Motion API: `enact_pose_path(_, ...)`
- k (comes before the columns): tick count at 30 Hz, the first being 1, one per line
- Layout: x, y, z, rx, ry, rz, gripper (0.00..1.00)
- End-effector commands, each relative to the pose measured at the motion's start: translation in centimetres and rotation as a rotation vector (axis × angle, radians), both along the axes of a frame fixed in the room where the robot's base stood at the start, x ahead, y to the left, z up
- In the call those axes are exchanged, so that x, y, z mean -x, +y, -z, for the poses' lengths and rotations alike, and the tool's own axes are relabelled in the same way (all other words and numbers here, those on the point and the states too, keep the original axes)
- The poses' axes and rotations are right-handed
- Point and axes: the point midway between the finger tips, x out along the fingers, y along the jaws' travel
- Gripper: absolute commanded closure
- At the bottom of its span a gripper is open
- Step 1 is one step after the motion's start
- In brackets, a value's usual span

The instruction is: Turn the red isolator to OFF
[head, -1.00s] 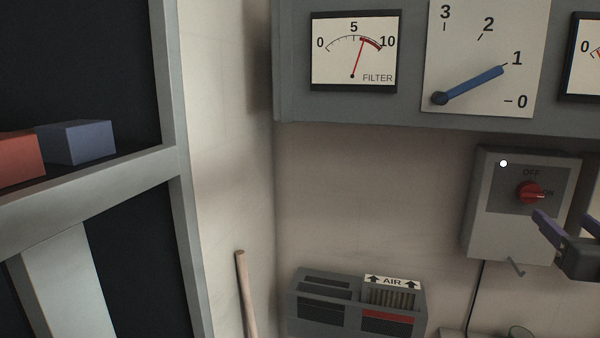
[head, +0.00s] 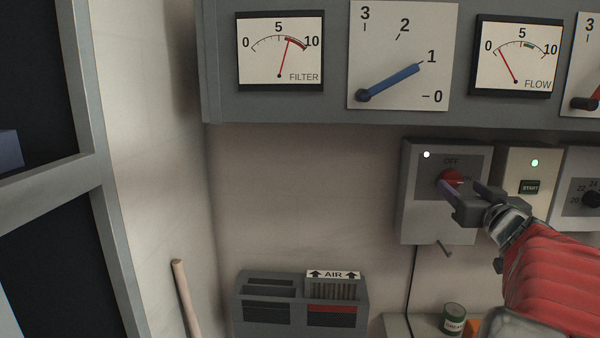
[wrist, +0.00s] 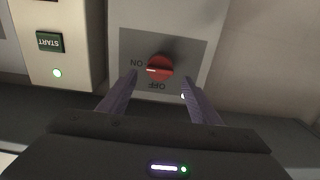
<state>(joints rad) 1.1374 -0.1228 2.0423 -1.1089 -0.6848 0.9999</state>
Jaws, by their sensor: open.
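The red isolator (head: 449,181) is a round red knob on a grey wall box (head: 423,215). OFF is printed above it and ON to its right. In the wrist view the knob (wrist: 160,68) appears upside down, and its white mark points at ON. My gripper (head: 467,187) is in front of the box, with its fingers apart near the knob. In the wrist view my gripper's fingertips (wrist: 163,82) lie either side of the knob, with nothing held. I cannot tell whether either finger touches it. A white lamp (head: 426,154) is lit on the box.
A box with a START button (head: 530,187) and green lamp stands just right of the isolator box. A further dial box (head: 590,195) is beyond it. The grey meter panel (head: 330,110) overhangs above. A small hook lever (head: 444,249) hangs below the isolator box. A can (head: 454,318) stands lower down.

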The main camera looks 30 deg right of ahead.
Motion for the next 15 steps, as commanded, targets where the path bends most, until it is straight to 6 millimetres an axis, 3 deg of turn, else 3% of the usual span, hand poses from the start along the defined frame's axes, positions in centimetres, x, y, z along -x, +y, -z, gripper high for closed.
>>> enact_pose_path(9, -3.3, -2.0, 0.0, 0.000, 0.001, -0.001, 0.43)
enact_pose_path(15, -4.0, -2.5, 0.0, 0.000, 0.000, 0.001, 0.43)
